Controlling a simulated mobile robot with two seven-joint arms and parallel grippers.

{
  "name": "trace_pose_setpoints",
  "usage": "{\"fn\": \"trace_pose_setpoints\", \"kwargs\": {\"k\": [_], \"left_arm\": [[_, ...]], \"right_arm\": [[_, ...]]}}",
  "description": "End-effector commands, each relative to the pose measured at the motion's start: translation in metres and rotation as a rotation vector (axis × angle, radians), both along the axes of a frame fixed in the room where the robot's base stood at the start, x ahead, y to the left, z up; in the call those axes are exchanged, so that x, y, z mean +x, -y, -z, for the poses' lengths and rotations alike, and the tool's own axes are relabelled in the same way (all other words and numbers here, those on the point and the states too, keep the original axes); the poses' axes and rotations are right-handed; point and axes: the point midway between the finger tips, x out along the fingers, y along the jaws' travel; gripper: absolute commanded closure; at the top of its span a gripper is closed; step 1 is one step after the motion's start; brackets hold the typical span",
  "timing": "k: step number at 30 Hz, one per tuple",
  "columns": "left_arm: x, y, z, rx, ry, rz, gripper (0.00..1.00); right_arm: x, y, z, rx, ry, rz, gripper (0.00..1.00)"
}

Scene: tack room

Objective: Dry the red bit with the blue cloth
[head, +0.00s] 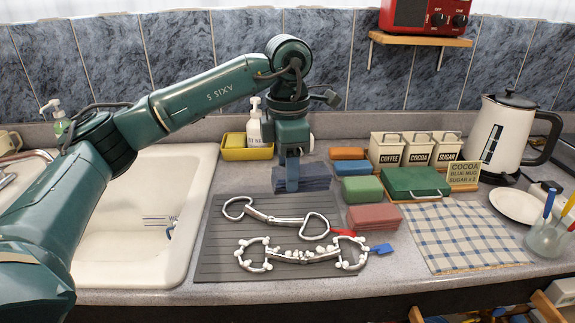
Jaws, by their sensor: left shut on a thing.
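The red bit, a metal horse bit (281,218) with a red tag (343,232), lies on the dark ribbed mat (225,270). Its rings are at either end of a jointed mouthpiece. My left gripper (292,186) points down behind it, shut on a dark blue folded cloth (317,178) at the mat's back edge. The cloth appears apart from the bit; whether it touches the mat is unclear. A second bit (300,256) with a blue tag (381,248) lies in front, dotted with white blobs. My right gripper is out of view.
The sink (180,225) is left of the mat. Folded orange (348,153), lighter blue (353,168), green (362,189) and red (374,217) cloths lie at right. Beyond are a green box (415,181), canisters (417,150), a kettle (502,135) and a checked cloth (462,237).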

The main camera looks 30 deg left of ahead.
Motion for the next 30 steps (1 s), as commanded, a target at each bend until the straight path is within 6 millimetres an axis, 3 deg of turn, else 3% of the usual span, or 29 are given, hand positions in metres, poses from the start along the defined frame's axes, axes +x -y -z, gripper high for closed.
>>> {"fn": "trace_pose_setpoints", "kwargs": {"k": [15, 30], "left_arm": [[-0.049, 0.029, -0.052, -0.001, 0.002, 0.001, 0.77], [-0.053, 0.032, -0.054, -0.001, 0.001, 0.0, 0.77]], "right_arm": [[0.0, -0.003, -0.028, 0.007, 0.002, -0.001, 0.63], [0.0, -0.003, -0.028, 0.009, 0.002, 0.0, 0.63]]}}
